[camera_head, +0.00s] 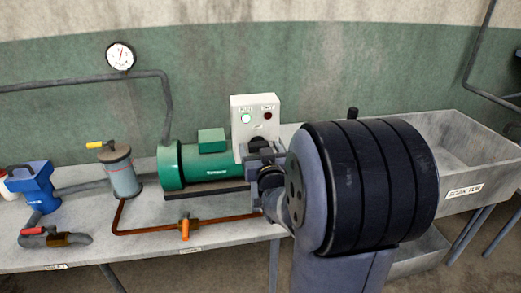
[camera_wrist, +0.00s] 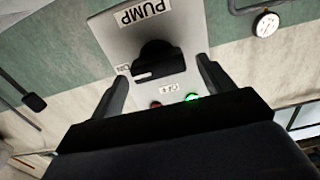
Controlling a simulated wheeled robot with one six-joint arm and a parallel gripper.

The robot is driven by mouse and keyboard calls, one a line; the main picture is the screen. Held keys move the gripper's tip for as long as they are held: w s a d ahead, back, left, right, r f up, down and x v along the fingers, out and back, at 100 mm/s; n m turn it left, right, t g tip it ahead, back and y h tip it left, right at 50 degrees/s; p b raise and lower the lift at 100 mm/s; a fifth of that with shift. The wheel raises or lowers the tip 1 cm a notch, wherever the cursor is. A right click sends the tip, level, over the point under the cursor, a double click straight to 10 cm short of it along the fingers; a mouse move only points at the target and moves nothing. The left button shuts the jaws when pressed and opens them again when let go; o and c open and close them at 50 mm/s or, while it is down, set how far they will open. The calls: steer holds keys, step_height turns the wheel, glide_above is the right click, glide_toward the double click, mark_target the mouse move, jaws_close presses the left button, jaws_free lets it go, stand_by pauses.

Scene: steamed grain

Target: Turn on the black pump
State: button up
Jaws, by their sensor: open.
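A white control box (camera_head: 254,103) stands behind the green pump motor (camera_head: 190,165). It carries a lit green lamp (camera_head: 246,118) and a dark red lamp (camera_head: 268,115). In the wrist view the panel (camera_wrist: 190,25) appears upside down with a PUMP label and a black knob (camera_wrist: 158,60); the green lamp (camera_wrist: 192,97) glows there too. My gripper (camera_head: 262,155) is in front of the box and hides its lower part in the head view. In the wrist view my gripper (camera_wrist: 162,70) is open, one finger on each side of the knob, with no clear contact.
On the bench (camera_head: 90,238) stand a grey canister (camera_head: 121,175) with a yellow-handled valve, a blue device (camera_head: 36,185) and an orange-handled valve (camera_head: 185,228) on a copper pipe. A concrete soak tub (camera_head: 465,150) is at the right. A gauge (camera_head: 120,57) hangs on the wall.

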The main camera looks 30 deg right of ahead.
steer(key=b+v, duration=0.1)
steer(key=v, duration=0.9)
steer(key=shift+s, duration=0.4)
steer(key=shift+a, duration=0.1)
steer(key=p+x, duration=0.1)
steer(key=x, duration=1)
steer(key=shift+s+a, duration=0.1)
